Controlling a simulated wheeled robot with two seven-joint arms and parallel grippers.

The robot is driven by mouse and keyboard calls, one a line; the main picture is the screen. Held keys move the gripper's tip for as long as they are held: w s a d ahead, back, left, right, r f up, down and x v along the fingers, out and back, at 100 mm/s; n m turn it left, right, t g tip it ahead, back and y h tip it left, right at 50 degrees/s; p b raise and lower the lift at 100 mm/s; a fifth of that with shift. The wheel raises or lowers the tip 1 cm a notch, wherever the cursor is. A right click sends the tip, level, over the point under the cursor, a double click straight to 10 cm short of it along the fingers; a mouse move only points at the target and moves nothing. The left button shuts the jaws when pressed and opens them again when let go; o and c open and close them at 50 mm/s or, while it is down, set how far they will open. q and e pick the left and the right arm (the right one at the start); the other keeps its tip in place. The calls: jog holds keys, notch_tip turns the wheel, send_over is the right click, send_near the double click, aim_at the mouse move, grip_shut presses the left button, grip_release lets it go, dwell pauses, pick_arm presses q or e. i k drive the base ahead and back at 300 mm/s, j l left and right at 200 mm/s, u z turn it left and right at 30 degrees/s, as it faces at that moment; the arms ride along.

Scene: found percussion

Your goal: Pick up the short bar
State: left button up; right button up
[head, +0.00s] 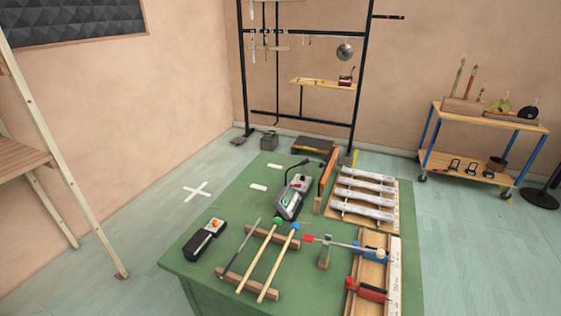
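Several pale silver bars lie crosswise on a wooden frame (335,206) at the right of the green table. They include a far bar (362,173) and a near bar (362,211). The far one looks shortest, but it is also farthest away, so I cannot tell for sure which is the short bar. A thin dark rod (240,247) also lies across two wooden blocks at the front left of the table, beside two mallets. Neither of my grippers is in view, and nothing is seen holding any bar.
The green table (222,225) also bears a black box (205,240), a grey device (289,204), a green-headed mallet (262,252), a blue-headed mallet (279,262) and a wooden tray (394,275) with red and blue tools. A black rack and a blue-legged cart (487,122) stand behind.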

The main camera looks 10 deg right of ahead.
aim_at(345, 169)
jog(key=k+l, duration=0.1)
jog(key=l, duration=0.35)
jog(key=k+l+u, duration=0.15)
jog(key=l, duration=0.25)
jog(key=k+l, duration=0.15)
jog(key=l, duration=0.3)
jog(key=k+l+u, duration=0.1)
jog(key=l, duration=0.3)
jog(key=k+l+u, duration=0.1)
jog(key=l, duration=0.3)
jog(key=i+l+u, duration=0.15)
jog(key=l, duration=0.5)
jog(key=i+l+u, duration=0.2)
jog(key=l, duration=0.45)
jog(key=l+u, duration=0.15)
jog(key=l, duration=0.5)
